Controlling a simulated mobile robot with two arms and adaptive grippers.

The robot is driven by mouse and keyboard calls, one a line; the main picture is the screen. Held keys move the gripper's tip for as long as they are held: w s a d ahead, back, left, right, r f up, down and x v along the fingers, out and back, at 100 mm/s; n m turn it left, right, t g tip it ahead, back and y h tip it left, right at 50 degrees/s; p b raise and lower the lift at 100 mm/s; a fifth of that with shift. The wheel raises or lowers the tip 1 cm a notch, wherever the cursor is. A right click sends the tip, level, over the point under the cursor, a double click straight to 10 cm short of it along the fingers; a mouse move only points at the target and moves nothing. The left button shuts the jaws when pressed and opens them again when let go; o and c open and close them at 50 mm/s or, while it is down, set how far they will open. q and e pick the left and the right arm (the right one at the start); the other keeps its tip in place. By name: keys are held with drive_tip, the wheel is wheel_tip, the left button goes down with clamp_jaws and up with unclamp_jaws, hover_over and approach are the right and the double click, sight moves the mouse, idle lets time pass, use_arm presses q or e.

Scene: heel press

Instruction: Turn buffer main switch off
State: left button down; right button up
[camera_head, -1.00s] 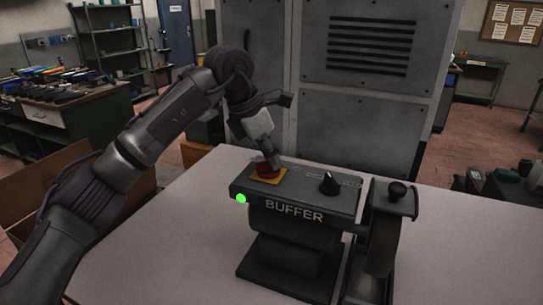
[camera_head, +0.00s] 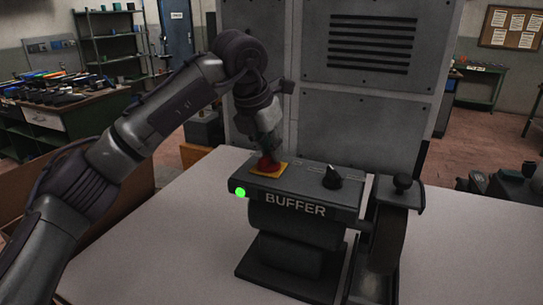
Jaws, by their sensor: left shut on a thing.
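The buffer (camera_head: 295,205) is a dark grey machine labelled BUFFER, on the light table. On its top are a red mushroom button (camera_head: 265,166) on a yellow plate at the left, and a black rotary knob (camera_head: 332,177) at the right. A green light (camera_head: 240,192) glows at its front left corner. My left gripper (camera_head: 270,154) reaches down from behind the buffer and is shut on the red button, partly hiding it. The black knob is clear of the gripper. My right gripper is not in view.
A dark wheel guard with a small black knob (camera_head: 402,183) stands at the buffer's right end. A large grey cabinet (camera_head: 360,90) stands behind the table. The white tabletop (camera_head: 170,225) is bare left of the buffer.

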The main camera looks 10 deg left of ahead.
use_arm(q)
drive_tip(key=shift+n+y+b, duration=0.5)
drive_tip(key=shift+n+b, duration=0.1)
drive_tip(key=shift+n, duration=0.7)
drive_tip(key=shift+a+r, duration=0.1)
drive_tip(key=c, duration=1.2)
unclamp_jaws()
drive_tip(key=v, duration=1.2)
drive_tip(key=shift+s, duration=0.1)
